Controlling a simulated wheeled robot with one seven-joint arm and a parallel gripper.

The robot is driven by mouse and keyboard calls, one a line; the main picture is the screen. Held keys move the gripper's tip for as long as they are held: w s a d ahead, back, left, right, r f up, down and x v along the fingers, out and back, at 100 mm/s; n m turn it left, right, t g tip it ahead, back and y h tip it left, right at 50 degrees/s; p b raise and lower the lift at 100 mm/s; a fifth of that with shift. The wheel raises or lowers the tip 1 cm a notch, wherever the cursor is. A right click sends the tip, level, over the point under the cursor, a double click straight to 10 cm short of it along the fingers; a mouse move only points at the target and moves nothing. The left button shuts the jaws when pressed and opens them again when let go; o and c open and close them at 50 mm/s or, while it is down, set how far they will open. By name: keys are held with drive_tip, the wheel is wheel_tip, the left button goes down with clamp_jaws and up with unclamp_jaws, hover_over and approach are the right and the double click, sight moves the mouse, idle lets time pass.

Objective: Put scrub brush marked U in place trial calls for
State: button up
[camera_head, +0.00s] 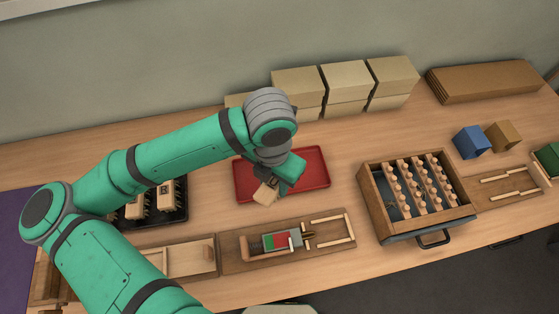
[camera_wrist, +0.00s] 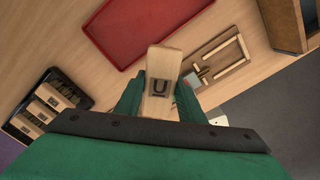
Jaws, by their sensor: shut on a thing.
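The scrub brush marked U (camera_wrist: 161,72) is a pale wooden block with a dark letter U on its face, seen in the wrist view. My gripper (camera_wrist: 158,106) is shut on it, with a green finger on each side. In the head view my gripper (camera_head: 272,185) holds the brush (camera_head: 265,191) over the near left part of the red tray (camera_head: 310,167). The brush's bristles are hidden. A black tray (camera_head: 181,213) at the left holds other brushes (camera_head: 165,195), partly behind my arm; it also shows in the wrist view (camera_wrist: 22,128).
A wooden board (camera_head: 232,257) with a red and green item (camera_head: 282,240) lies in front of the red tray. A wooden box with pegs (camera_head: 373,203) stands right of it. Cardboard boxes (camera_head: 296,82) line the back wall. Blue (camera_head: 470,142) and brown blocks (camera_head: 503,137) sit at right.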

drive_tip(key=shift+w+d+f, duration=0.3)
drive_tip(key=shift+w+f, duration=1.55)
drive_tip(key=shift+f, duration=0.15)
drive_tip(key=shift+w+d+f, duration=0.3)
drive_tip(key=shift+w+f, duration=1.55)
drive_tip(key=shift+f, duration=0.2)
drive_tip(key=shift+w+d+f, duration=0.3)
drive_tip(key=shift+w+f, duration=1.55)
drive_tip(key=shift+f, duration=0.15)
drive_tip(key=shift+f, duration=0.1)
drive_tip(key=o, duration=1.2)
wheel_tip(320, 180, up, 12)
drive_tip(key=shift+r, duration=0.15)
